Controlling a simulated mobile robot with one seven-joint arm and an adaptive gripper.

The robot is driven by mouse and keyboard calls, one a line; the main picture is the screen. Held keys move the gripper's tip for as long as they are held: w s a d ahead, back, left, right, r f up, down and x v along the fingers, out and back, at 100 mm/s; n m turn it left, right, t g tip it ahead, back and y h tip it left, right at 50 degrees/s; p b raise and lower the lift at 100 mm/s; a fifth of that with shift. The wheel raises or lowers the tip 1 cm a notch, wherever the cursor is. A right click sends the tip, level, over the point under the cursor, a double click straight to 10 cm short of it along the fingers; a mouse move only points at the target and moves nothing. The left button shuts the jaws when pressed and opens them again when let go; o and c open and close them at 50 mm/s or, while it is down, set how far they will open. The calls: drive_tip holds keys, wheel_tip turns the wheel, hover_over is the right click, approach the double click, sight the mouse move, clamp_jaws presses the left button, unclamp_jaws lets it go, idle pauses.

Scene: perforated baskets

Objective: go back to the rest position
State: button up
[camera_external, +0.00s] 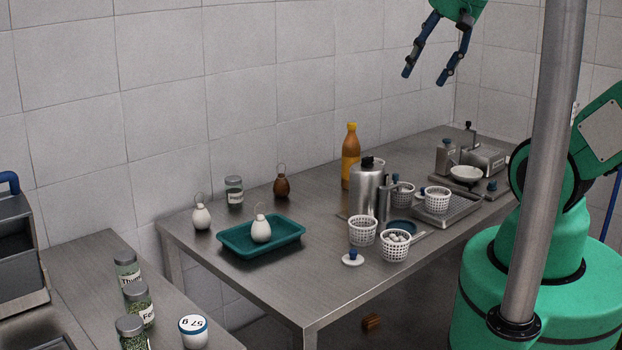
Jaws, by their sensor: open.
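My gripper (426,74) is at the top of the external view, high above the table and near the tiled wall. Its two dark blue fingers point down and are spread apart. Nothing is between them, and it touches nothing. The upper part of the gripper and some of my arm are cut off by the top edge or hidden behind the grey pole.
The steel table (300,290) holds a teal tray (236,243) with a white bulb-shaped item (261,229), white perforated baskets (395,247), a metal canister (366,190) and an orange bottle (350,157). A vertical grey pole (546,150) stands at the right.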

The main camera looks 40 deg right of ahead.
wheel_tip(320, 180, down, 8)
drive_tip(key=b, duration=0.7)
drive_tip(key=shift+f, duration=0.25)
idle(0.7)
